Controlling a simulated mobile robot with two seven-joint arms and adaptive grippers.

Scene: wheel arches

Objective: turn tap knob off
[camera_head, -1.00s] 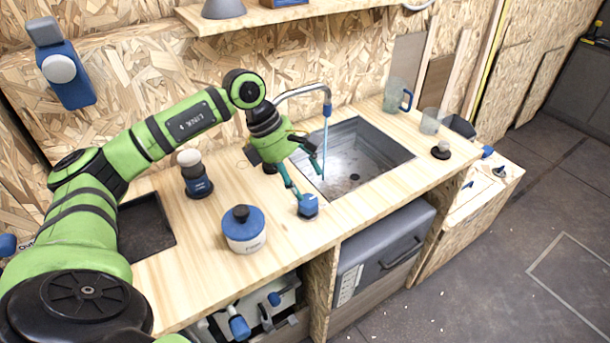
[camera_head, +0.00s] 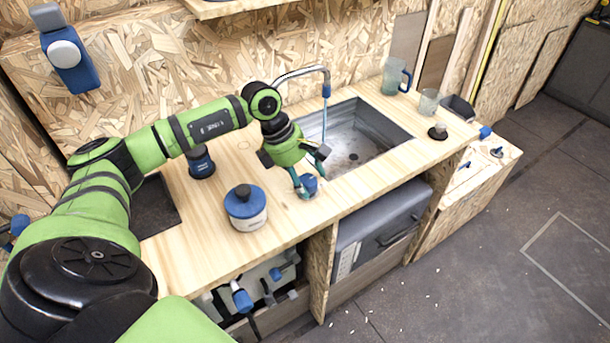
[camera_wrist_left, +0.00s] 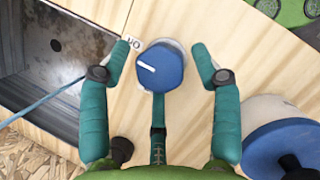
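The tap knob (camera_head: 310,184) is a blue round knob on the wooden counter, at the sink's front left corner. My left gripper (camera_head: 306,188) is lowered over the knob. My right gripper is not in view.
A blue-lidded pot (camera_head: 246,208) stands left of the knob, close to my left gripper. A dark blue jar (camera_head: 200,163) stands behind it. A jug (camera_head: 392,76), a glass (camera_head: 428,102) and a small dark-based item (camera_head: 438,132) stand beyond the sink.

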